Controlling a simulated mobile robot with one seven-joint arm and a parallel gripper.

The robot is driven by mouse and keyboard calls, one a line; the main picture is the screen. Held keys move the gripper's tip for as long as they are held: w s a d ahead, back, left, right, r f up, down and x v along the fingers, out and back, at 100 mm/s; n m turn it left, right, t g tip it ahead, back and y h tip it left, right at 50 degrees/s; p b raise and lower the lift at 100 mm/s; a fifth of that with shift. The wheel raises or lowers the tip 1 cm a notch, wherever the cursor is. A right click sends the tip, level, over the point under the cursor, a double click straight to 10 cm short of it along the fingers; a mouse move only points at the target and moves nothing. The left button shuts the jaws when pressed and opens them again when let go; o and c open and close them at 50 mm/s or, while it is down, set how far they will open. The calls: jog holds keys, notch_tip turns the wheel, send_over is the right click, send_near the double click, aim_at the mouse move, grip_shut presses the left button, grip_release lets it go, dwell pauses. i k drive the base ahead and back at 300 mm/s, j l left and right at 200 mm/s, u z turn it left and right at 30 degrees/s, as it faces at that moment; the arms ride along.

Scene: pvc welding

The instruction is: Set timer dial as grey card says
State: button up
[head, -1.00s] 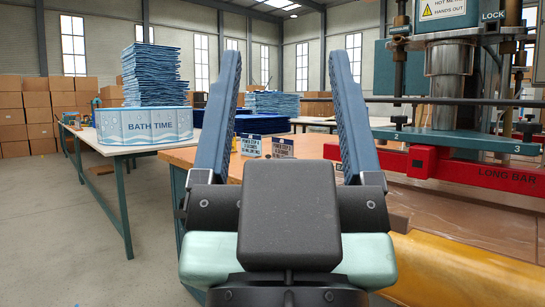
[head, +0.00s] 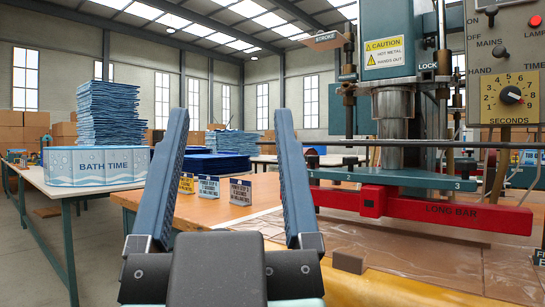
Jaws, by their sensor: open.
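The timer dial (head: 511,95) is a black knob on a pale-yellow scale plate marked SECONDS, on the control panel (head: 482,63) at the upper right of the head view. Its numbers run around the top; its exact setting is too small to tell. My gripper (head: 232,116) is open and empty, fingers pointing up, well left of the dial.
The welding press (head: 392,101) with its red long bar (head: 440,211) stands between my gripper and the panel. A MAINS switch (head: 491,15) and red lamp (head: 533,23) are above the dial. A BATH TIME box (head: 97,166) sits on a table at left.

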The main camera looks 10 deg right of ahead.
aim_at(510, 94)
jog(key=z, duration=1.25)
